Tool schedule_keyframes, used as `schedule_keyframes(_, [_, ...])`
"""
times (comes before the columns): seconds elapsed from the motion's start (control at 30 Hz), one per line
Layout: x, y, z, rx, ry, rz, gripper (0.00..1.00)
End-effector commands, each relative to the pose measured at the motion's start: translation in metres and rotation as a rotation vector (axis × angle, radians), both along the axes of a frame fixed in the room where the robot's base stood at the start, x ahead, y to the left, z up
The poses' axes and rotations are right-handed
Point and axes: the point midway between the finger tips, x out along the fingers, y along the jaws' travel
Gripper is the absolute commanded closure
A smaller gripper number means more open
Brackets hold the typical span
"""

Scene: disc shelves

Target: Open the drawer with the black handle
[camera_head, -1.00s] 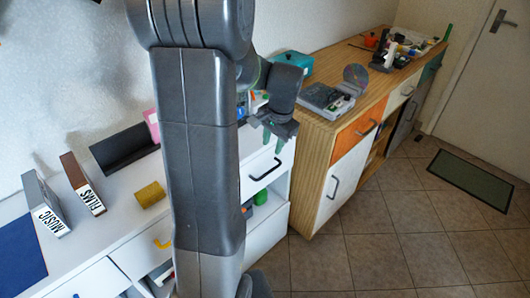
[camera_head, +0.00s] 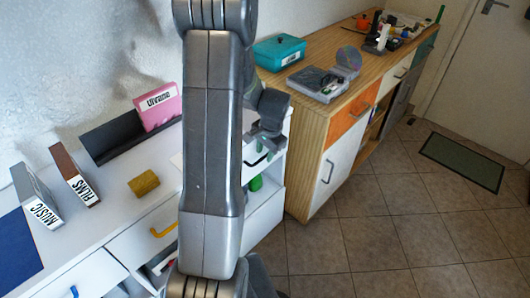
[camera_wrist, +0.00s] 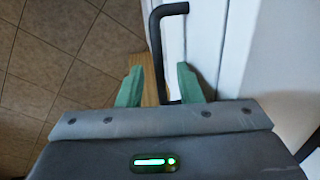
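The black handle (camera_wrist: 157,50) is a dark bent bar on a white drawer front (camera_wrist: 202,40) in the wrist view. My gripper (camera_wrist: 160,88) has two green fingertips, spread apart. The handle's bar runs down between them, with a gap visible on each side. In the head view my gripper (camera_head: 264,150) is at the right end of the white cabinet, by the drawer front. My arm and gripper hide most of the handle and drawer there.
A wooden cabinet (camera_head: 312,120) with an orange drawer (camera_head: 349,119) stands close to the right. Tiled floor (camera_head: 370,235) is free in front.

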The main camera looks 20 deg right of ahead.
Motion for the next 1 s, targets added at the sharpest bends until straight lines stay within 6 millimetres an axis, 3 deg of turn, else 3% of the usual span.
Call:
schedule_keyframes(0.37, [0.001,0.001,-0.005,0.000,0.001,0.001,0.69])
schedule_keyframes(0.5, [0.001,0.000,-0.005,-0.001,0.001,0.001,0.97])
schedule_keyframes(0.53, [0.001,0.000,-0.005,-0.001,0.001,0.001,1.00])
schedule_keyframes(1.0, [-0.010,-0.004,-0.005,-0.001,0.001,-0.001,1.00])
